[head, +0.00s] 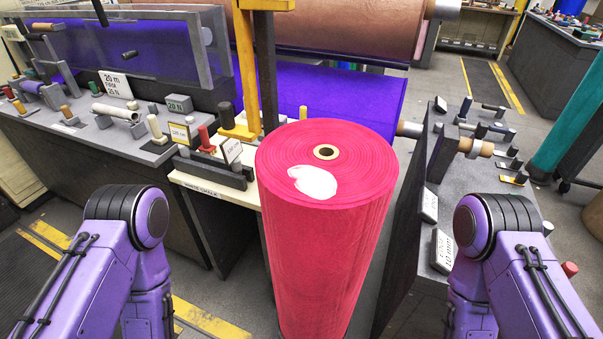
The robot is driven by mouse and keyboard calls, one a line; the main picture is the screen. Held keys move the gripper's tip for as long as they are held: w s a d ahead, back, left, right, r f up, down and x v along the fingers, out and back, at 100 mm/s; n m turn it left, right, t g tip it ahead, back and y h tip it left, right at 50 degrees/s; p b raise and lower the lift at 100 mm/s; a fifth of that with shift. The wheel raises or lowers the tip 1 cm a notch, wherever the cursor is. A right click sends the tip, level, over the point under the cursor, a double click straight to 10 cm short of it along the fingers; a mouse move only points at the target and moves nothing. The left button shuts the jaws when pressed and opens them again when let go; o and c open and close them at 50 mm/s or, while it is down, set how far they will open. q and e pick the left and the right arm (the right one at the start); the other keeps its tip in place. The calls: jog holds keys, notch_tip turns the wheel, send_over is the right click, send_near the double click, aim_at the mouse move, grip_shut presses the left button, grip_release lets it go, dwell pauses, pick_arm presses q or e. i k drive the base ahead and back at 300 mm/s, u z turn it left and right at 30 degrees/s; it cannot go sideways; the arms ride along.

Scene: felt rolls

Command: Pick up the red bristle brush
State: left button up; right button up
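I cannot make out a red bristle brush for certain. A small red upright piece (204,136) stands among blocks on the left bench, and a small red cylinder (569,269) shows at the lower right; neither shows clear bristles. A large red felt roll (322,240) stands upright in the middle, with a white patch (313,181) on its top beside the core hole. My two purple arms come in at the lower left and lower right, on either side of the roll. Both grippers are out of the picture.
A grey bench (72,125) with blocks, pegs and cards runs along the left. Another grey bench (484,203) with small tools stands right of the roll. Purple (340,98) and brown rolls (345,25) lie behind. A yellow post (247,60) rises behind the roll.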

aim_at(206, 148)
jog(key=u, duration=0.05)
jog(key=k, duration=0.5)
jog(key=u, duration=1.85)
jog(key=i, duration=4.5)
jog(key=z, duration=3.5)
